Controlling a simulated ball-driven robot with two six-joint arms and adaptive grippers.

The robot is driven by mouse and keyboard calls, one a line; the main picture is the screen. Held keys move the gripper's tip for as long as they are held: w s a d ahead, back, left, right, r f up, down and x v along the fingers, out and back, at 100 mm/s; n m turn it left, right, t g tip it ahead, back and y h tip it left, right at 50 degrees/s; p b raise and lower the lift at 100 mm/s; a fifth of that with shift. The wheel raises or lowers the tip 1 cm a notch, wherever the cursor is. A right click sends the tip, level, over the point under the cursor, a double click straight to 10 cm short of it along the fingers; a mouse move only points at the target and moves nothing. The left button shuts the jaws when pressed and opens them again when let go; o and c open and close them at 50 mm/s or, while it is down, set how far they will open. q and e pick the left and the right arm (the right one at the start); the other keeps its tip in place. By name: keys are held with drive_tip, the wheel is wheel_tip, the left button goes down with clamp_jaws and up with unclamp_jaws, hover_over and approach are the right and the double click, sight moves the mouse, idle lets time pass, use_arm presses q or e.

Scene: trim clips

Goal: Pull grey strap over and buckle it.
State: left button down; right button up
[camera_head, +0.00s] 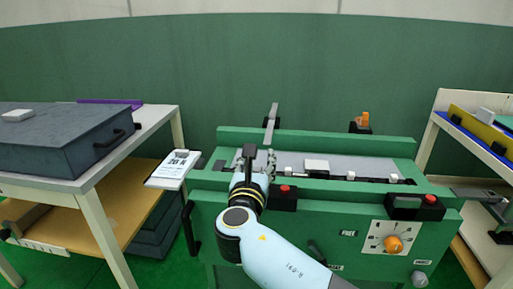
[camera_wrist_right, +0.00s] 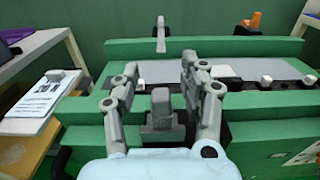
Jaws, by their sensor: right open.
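The grey strap (camera_head: 271,123) stands up at the back rail of the green bench, its lower part reaching down to the bench top. It also shows in the right wrist view (camera_wrist_right: 161,36), beyond the fingers and apart from them. My right gripper (camera_head: 256,161) is open over the bench's front edge. In the right wrist view its two fingers (camera_wrist_right: 160,74) are spread. A dark grey upright block (camera_wrist_right: 160,108), perhaps the buckle, shows between the fingers; I cannot tell whether they touch it. My left gripper is out of view.
The green bench (camera_head: 310,137) carries a grey plate with several small white blocks. A red-button box (camera_head: 284,196) and an orange knob (camera_head: 393,243) are on its front. A printed card (camera_head: 174,168) lies at left, beside a table with a dark case (camera_head: 60,135). Shelves stand at right.

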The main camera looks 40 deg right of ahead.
wheel_tip(320, 180, up, 7)
drive_tip(key=shift+f, duration=0.1)
idle(0.6)
